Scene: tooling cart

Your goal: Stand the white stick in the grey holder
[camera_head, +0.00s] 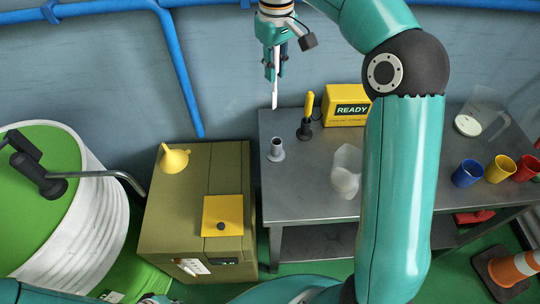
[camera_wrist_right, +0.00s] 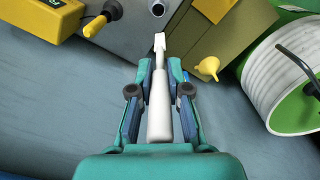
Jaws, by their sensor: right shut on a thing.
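The white stick (camera_head: 274,96) is held in my right gripper (camera_head: 275,68), pointing downward, nearly upright. The gripper is shut on it, and the lower end of the stick hangs free in the air. In the right wrist view the stick (camera_wrist_right: 160,105) lies between the two fingers (camera_wrist_right: 160,88). The grey holder (camera_head: 276,152) is a small upright cup with a round flange at the left end of the metal cart top. It lies below the stick tip in the head view, apart from it. The holder (camera_wrist_right: 157,9) also shows at the top of the right wrist view. My left gripper is not seen.
A black holder with a yellow-handled tool (camera_head: 306,120) stands close right of the grey holder. Behind is a yellow READY box (camera_head: 346,105). A clear container (camera_head: 346,172) stands further right. An olive cabinet (camera_head: 165,215) with a yellow funnel (camera_head: 174,159) is left of the cart (camera_head: 315,190).

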